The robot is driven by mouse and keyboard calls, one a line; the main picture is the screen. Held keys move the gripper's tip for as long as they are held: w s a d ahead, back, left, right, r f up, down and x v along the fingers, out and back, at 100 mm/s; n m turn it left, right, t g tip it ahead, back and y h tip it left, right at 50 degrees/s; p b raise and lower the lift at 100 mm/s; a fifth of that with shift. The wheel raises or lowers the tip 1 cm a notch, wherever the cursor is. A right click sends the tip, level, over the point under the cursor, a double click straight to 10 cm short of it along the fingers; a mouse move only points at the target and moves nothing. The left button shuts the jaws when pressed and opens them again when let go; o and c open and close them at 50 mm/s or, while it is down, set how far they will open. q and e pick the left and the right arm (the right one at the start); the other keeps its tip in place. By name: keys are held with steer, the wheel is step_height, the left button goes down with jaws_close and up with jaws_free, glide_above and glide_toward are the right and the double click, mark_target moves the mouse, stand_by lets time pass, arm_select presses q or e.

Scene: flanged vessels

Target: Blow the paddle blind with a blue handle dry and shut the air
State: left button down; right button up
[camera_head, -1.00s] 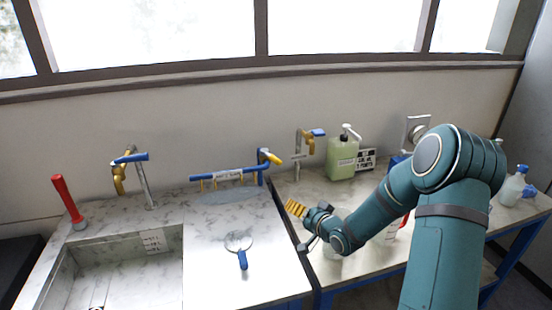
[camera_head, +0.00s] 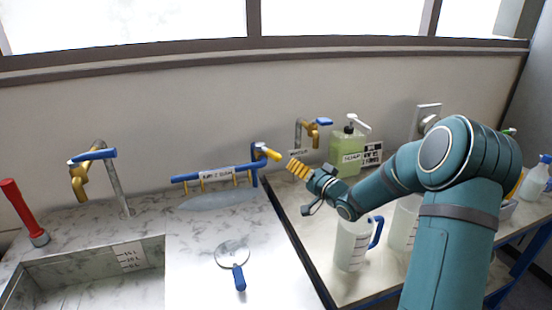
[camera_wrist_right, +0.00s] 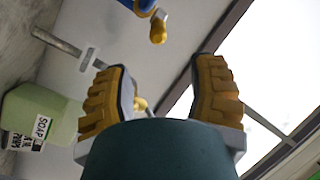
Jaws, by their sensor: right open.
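The paddle blind, a pale round disc (camera_head: 232,254) with a blue handle (camera_head: 239,278), lies flat on the light counter with its handle toward me. Behind it, a blue pipe (camera_head: 215,173) with several small brass outlets and a white label runs along the back of the counter. A yellow-ended blue fitting (camera_head: 267,152) stands at its right end; it seems to show in the wrist view too (camera_wrist_right: 158,27). My right gripper (camera_head: 298,168) is open and empty, just right of that fitting and apart from the blind. Its yellow-padded fingers spread wide in the wrist view (camera_wrist_right: 160,88). My left gripper is out of view.
A sink (camera_head: 95,275) with a blue-handled tap (camera_head: 94,155) and a red-handled tool (camera_head: 22,208) is at left. A green soap bottle (camera_head: 346,146) and a clear jug (camera_head: 352,245) stand on the right bench. Another tap (camera_head: 306,130) is behind my right gripper.

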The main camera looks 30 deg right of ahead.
mark_target(281, 159)
steer(key=w, duration=0.7)
steer(key=w+a, duration=0.1)
steer(key=w, duration=0.3)
steer(key=shift+w+f, duration=0.1)
steer(key=shift+w, duration=0.05)
jaws_close()
